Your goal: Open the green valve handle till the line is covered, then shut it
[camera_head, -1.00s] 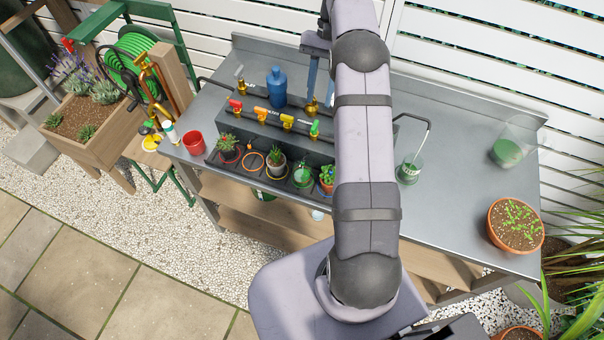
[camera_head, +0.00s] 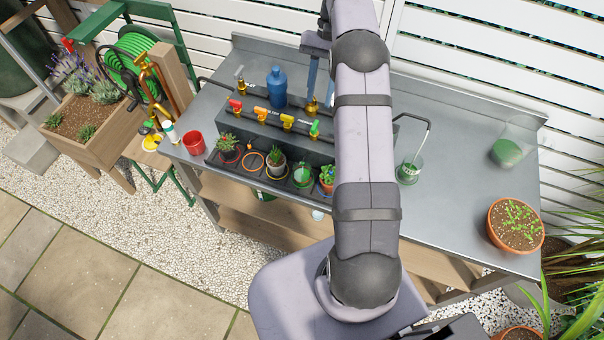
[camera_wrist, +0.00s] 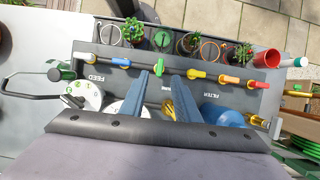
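The green valve handle (camera_head: 314,129) is on the front pipe of the grey bench unit, at the right end of the visible row in the head view. In the wrist view the green handle (camera_wrist: 158,67) lies just beyond my fingertips. My gripper (camera_wrist: 158,77) is open, with two blue fingers apart and nothing between them. In the head view my gripper (camera_head: 319,80) is behind the handle, partly hidden by my arm. Below the green valve stands a clear cup (camera_head: 302,174) with pale green contents; it also shows in the wrist view (camera_wrist: 162,40). The line is too small to make out.
Red (camera_head: 235,106), orange (camera_head: 261,114) and yellow (camera_head: 288,121) handles sit left on the same pipe. A blue handle (camera_wrist: 120,62) is beside the green one. A blue bottle (camera_head: 276,87) stands behind. Potted plants flank the cup. The bench (camera_head: 455,190) is mostly clear at right.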

